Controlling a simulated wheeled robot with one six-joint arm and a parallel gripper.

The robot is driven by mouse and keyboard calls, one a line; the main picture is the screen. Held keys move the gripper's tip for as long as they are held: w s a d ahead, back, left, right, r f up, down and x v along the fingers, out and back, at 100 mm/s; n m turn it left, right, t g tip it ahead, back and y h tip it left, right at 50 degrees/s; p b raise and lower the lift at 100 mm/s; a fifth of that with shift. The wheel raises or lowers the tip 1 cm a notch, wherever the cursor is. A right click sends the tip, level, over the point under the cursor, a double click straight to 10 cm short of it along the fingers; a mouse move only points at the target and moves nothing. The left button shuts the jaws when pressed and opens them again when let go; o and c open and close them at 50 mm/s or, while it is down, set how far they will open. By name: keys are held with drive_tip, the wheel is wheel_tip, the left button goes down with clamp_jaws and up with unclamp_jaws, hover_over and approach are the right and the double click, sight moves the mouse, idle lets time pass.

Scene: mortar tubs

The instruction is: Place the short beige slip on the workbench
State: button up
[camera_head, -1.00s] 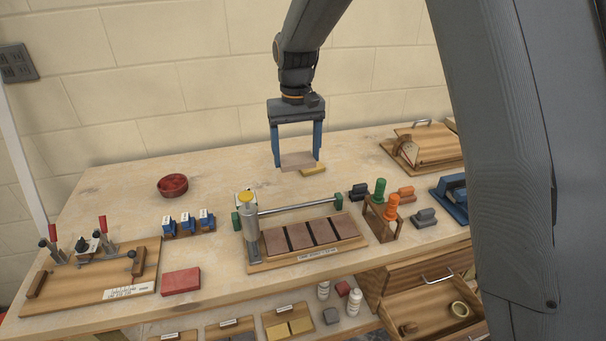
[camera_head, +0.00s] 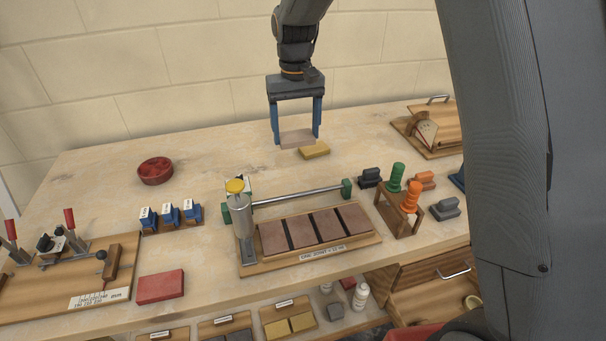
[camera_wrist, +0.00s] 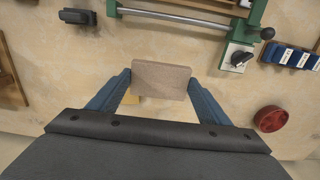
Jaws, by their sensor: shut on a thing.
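My gripper (camera_head: 297,138) has two blue fingers shut on a short beige slip (camera_head: 296,137), a flat pale brown piece. In the wrist view the slip (camera_wrist: 161,79) spans between the fingertips. It is over the back middle of the workbench (camera_head: 100,180). I cannot tell whether it is touching the bench top. A yellow block (camera_head: 314,150) lies on the bench just right of and in front of the slip in the head view.
A tile jig with brown tiles (camera_head: 315,228) stands in front. A red round dish (camera_head: 155,171) and blue blocks (camera_head: 171,215) are to the left. A rack with green and orange handles (camera_head: 404,200) and a wooden box (camera_head: 432,128) are to the right. Bench between dish and gripper is clear.

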sight(296, 134)
drive_tip(key=f+b, duration=0.1)
drive_tip(key=w+f+b, duration=0.1)
drive_tip(key=f, duration=0.1)
drive_tip(key=shift+f+b, duration=0.3)
wheel_tip(296, 134, down, 10)
drive_tip(key=p, duration=0.2)
drive_tip(key=shift+r+p, duration=0.1)
drive_tip(key=shift+p, duration=0.2)
drive_tip(key=o, duration=1.2)
